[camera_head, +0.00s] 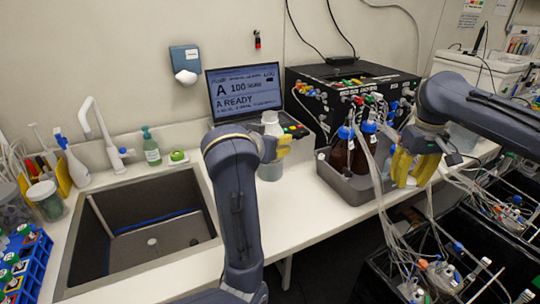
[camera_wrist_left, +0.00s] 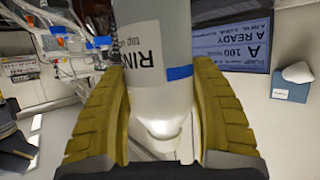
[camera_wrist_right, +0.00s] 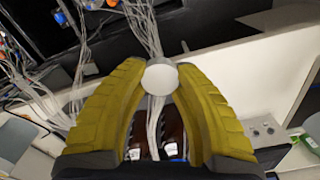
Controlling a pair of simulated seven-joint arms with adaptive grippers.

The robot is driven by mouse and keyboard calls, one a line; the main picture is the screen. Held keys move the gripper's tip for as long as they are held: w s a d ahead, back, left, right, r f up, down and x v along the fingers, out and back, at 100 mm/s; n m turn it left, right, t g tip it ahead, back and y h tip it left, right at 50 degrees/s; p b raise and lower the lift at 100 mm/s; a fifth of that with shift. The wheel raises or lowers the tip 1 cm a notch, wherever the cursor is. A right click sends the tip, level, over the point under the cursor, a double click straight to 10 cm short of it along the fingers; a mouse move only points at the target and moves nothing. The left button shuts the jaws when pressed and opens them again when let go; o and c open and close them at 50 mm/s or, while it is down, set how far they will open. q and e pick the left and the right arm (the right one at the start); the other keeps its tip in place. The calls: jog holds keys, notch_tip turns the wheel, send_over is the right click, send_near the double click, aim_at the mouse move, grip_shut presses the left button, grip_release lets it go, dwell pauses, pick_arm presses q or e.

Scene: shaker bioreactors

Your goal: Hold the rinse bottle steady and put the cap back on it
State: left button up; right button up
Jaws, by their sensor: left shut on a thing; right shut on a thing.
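The rinse bottle (camera_head: 270,171) is upright at the back of the white counter, in front of the laptop; I cannot tell whether its base touches the counter. My left gripper (camera_head: 277,148) is shut around it below the white top. In the left wrist view the bottle (camera_wrist_left: 158,55) shows a label with "RIN" and a blue band, between both yellow fingers (camera_wrist_left: 163,110). My right gripper (camera_head: 412,170) is over the counter's right front, well apart from the bottle. In the right wrist view it is shut on a round white cap (camera_wrist_right: 160,77) at its fingertips.
A grey tray (camera_head: 352,182) with brown bottles and tubing stands between the grippers. The laptop (camera_head: 245,93) and a black box (camera_head: 340,95) are behind. A sink (camera_head: 140,235) lies left. Tubing hangs near my right gripper.

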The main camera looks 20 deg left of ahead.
pick_arm(q)
jog(key=shift+r, duration=1.05)
pick_arm(e)
jog(key=shift+c, duration=0.2)
